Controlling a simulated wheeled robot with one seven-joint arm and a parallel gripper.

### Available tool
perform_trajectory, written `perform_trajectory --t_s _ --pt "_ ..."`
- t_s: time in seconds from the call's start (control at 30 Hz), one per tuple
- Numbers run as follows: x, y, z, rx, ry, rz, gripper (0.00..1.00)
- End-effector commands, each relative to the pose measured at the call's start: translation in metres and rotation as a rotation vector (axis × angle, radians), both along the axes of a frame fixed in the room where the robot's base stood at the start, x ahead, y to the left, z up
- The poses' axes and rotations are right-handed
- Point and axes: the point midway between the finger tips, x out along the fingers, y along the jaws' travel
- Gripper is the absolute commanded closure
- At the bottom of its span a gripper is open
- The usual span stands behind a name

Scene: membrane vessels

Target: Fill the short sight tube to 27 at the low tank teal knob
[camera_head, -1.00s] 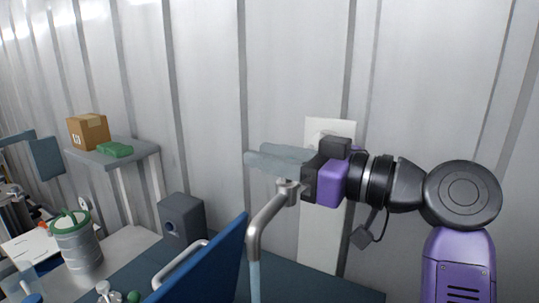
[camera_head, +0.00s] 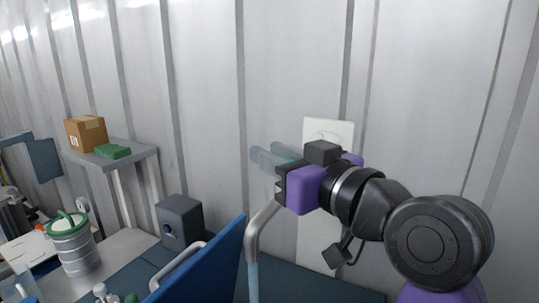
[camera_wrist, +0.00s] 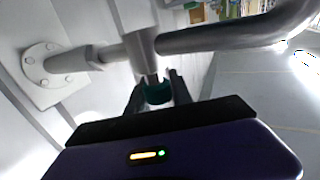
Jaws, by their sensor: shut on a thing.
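My gripper (camera_wrist: 156,84) is shut on the teal knob (camera_wrist: 158,94) in the wrist view, a finger on each side of it. The knob sits under a grey metal valve body (camera_wrist: 143,47), joined to a round wall flange (camera_wrist: 46,74) and a thick curved spout pipe (camera_wrist: 230,37). In the head view my purple gripper body hides most of the valve. The spout (camera_head: 257,225) bends down there, and a pale blue column (camera_head: 254,281) shows below its mouth. I cannot make out the short sight tube, its scale or a level in either view.
A blue panel (camera_head: 212,262) with a metal handle stands left of the spout. Further left are a dark grey box (camera_head: 180,221), a ribbed canister (camera_head: 74,246) with a green rim, and a shelf (camera_head: 136,157) with a carton. The corrugated wall is close behind.

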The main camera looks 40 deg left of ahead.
Motion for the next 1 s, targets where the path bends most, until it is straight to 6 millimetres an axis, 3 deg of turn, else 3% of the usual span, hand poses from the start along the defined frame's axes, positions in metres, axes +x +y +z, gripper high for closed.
perform_trajectory --t_s 0.5,1.0 --pt "0.009 -0.004 0.002 0.000 0.002 -0.414 1.00" --pt "0.014 -0.008 0.000 -0.001 0.001 -0.556 1.00"
